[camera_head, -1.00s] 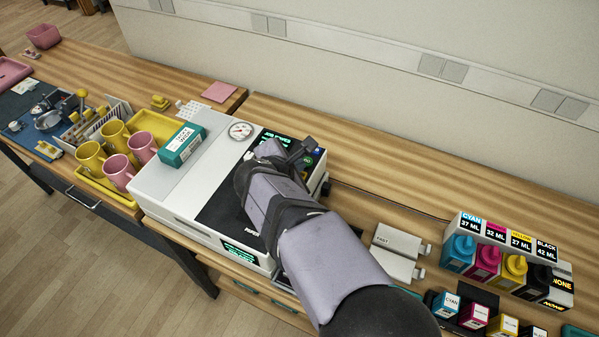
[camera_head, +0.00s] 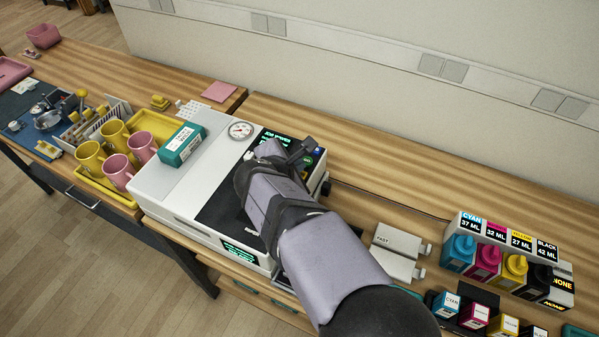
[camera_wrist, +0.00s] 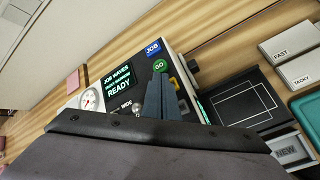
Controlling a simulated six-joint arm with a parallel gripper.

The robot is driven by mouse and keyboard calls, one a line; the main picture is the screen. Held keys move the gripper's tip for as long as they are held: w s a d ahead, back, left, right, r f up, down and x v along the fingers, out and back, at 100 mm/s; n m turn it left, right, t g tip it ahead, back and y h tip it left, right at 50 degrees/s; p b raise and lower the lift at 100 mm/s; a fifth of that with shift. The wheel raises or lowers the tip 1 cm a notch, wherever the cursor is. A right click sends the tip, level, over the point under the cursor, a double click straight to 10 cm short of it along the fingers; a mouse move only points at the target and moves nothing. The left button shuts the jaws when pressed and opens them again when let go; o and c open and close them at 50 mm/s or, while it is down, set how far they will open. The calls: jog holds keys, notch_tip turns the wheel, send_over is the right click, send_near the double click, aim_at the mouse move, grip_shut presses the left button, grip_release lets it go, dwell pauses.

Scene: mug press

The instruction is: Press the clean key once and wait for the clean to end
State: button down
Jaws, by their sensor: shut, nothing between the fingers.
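The white press machine (camera_head: 165,188) stands on the wooden bench, with a dark panel on top. In the wrist view its screen (camera_wrist: 118,82) reads JOB WAVES and READY. Beside the screen are a blue JOB key (camera_wrist: 153,48) and a green GO key (camera_wrist: 159,66). A yellow part (camera_wrist: 173,83) shows just past my fingertips. No key with a readable clean label shows; my fingers may hide it. My gripper (camera_wrist: 162,84) is shut and empty, over the key panel below GO. Whether it touches a key I cannot tell.
A gauge (camera_head: 240,130) and a teal box (camera_head: 182,144) are on the machine's top. A yellow tray (camera_head: 93,181) with pink and yellow mugs stands left. Grey FAST and TACKY blocks (camera_head: 399,240) and ink bottles (camera_head: 515,268) are right. The bench behind the machine is clear.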

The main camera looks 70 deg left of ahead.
jog(key=shift+f, duration=0.4)
jog(key=shift+f+b, duration=0.5)
jog(key=shift+b, duration=0.1)
dwell(0.6)
jog(key=shift+r, duration=0.1)
jog(key=shift+r+p, duration=0.8)
jog(key=shift+r, duration=0.05)
notch_tip(320, 180, up, 5)
jog(key=p, duration=0.4)
dwell(0.4)
dwell(0.7)
